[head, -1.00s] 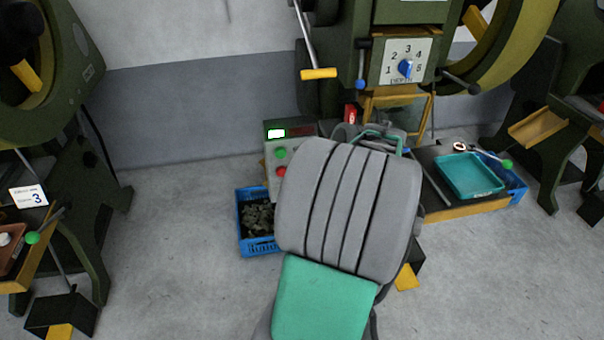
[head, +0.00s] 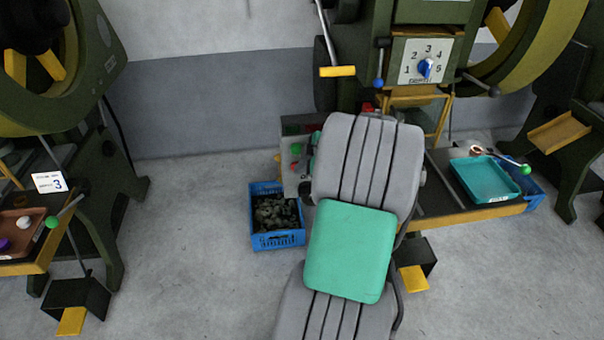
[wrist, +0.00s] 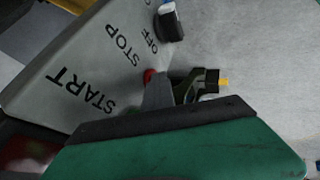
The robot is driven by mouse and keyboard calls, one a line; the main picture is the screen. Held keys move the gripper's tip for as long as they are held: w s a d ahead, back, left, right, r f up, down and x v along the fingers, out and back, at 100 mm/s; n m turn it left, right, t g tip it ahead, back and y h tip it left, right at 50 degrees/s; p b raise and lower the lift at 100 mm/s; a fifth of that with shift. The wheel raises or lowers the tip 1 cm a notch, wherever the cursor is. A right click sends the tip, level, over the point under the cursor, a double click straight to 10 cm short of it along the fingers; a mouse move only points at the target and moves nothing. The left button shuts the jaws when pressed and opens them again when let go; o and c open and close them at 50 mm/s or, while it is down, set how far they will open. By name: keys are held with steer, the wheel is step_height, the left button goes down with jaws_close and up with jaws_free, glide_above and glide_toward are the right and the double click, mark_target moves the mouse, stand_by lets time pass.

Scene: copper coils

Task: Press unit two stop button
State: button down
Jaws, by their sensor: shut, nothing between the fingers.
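The grey control box (head: 290,180) of the middle press is partly hidden behind my arm in the head view. In the wrist view its panel (wrist: 90,60) carries the words START, STOP and OFF. A small part of the red stop button (wrist: 149,76) shows beside the STOP label. My gripper (wrist: 172,86) is shut and empty, with its tips right at the red button and covering most of it. Whether they touch or press it cannot be told. The green start button (head: 296,149) shows in the head view. The box's indicator windows (head: 291,129) look dark.
A black selector knob (wrist: 170,22) stands near OFF. A blue crate (head: 277,240) of dark pieces sits on the floor left of my arm. A teal tray (head: 484,180) lies on the bench to the right. Another press with a 3 sign (head: 50,182) stands left.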

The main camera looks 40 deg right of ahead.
steer(key=shift+w+d+r, duration=0.15)
steer(key=shift+w+d, duration=0.05)
steer(key=shift+d, duration=0.05)
steer(key=shift+a, duration=0.1)
steer(key=s+a+r+b, duration=0.1)
steer(key=s+a+r, duration=0.1)
steer(key=s+r, duration=0.5)
steer(key=s, duration=0.2)
steer(key=shift+s+r+b, duration=0.2)
steer(key=shift+s+b, duration=0.2)
